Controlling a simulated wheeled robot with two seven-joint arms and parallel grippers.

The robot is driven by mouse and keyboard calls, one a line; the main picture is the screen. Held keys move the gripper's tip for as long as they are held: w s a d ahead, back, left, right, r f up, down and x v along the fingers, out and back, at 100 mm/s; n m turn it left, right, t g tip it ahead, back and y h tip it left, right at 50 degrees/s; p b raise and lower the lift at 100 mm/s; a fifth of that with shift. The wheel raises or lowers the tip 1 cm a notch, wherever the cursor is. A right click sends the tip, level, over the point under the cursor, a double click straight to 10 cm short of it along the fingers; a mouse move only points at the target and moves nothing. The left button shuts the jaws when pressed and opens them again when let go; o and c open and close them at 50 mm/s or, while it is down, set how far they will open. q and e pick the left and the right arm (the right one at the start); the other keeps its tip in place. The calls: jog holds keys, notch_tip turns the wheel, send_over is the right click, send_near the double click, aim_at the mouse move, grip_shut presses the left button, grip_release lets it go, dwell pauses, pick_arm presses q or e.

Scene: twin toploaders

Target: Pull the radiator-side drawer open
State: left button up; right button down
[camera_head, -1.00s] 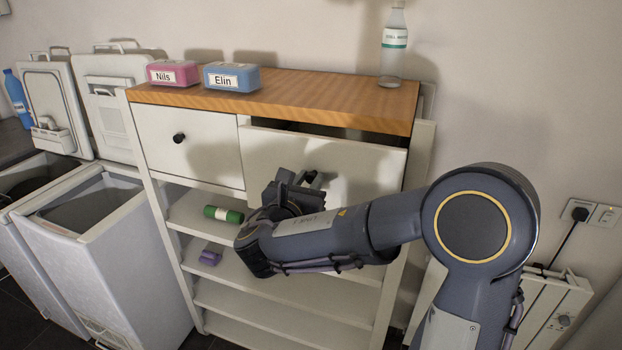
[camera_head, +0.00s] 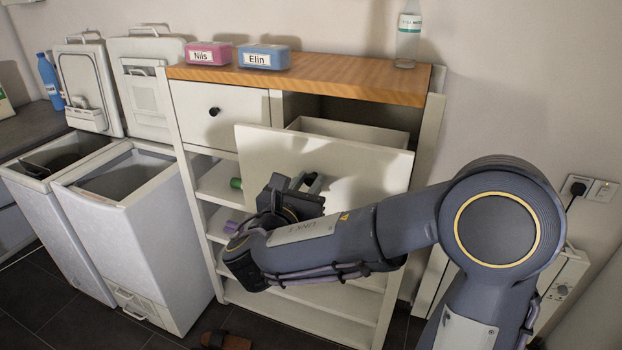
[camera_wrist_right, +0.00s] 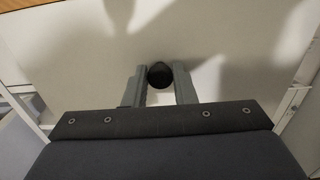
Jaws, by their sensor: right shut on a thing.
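The radiator-side drawer (camera_head: 355,160) is the right one of two drawers under the wooden top. It stands well out of the cabinet, and part of its inner box (camera_head: 360,128) shows behind the white front. My right gripper (camera_head: 308,182) is in front of the drawer front. In the right wrist view its two fingers (camera_wrist_right: 160,85) are shut on a round black knob (camera_wrist_right: 160,73) on the pale front. The left gripper does not show.
The left drawer (camera_head: 200,112) is closed, with a black knob (camera_head: 214,111). On the wooden top (camera_head: 330,75) stand a pink box (camera_head: 209,53), a blue box (camera_head: 264,57) and a clear bottle (camera_head: 408,38). Two open white toploaders (camera_head: 140,230) stand left. A radiator (camera_head: 555,290) is at right.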

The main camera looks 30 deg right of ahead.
jog(key=shift+v, duration=0.9)
jog(key=c, duration=1.2)
grip_release()
jog(key=shift+a, duration=0.1)
jog(key=b+v, duration=0.1)
jog(key=v, duration=0.6)
jog(key=shift+s+a, duration=0.25)
jog(key=shift+s, duration=0.05)
